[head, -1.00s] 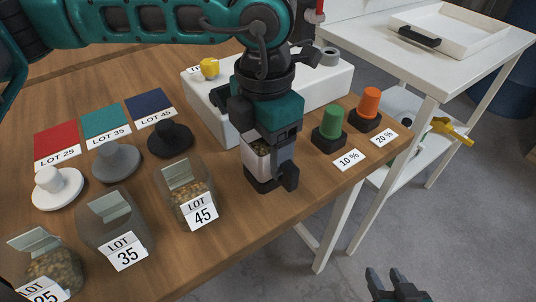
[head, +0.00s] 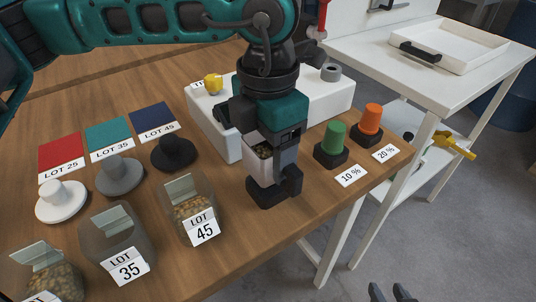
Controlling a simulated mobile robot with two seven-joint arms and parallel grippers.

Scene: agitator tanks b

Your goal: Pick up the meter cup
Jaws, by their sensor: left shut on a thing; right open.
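The meter cup (head: 261,166) is a small white cup with brownish pellets showing at its top. It is in the head view, near the middle of the wooden table. My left gripper (head: 275,187) comes down from above and is shut on the cup, hiding part of it. Whether the cup's base touches the table is hard to tell. My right gripper (head: 389,293) shows only its fingertips at the bottom edge, open and empty, away from the table.
Jars labelled LOT 35 (head: 118,240) and LOT 45 (head: 190,207) stand left of the gripper. A white box (head: 325,97) is behind it. Green (head: 333,138) and orange (head: 369,119) knobs stand to the right. A white side table (head: 440,70) is beyond.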

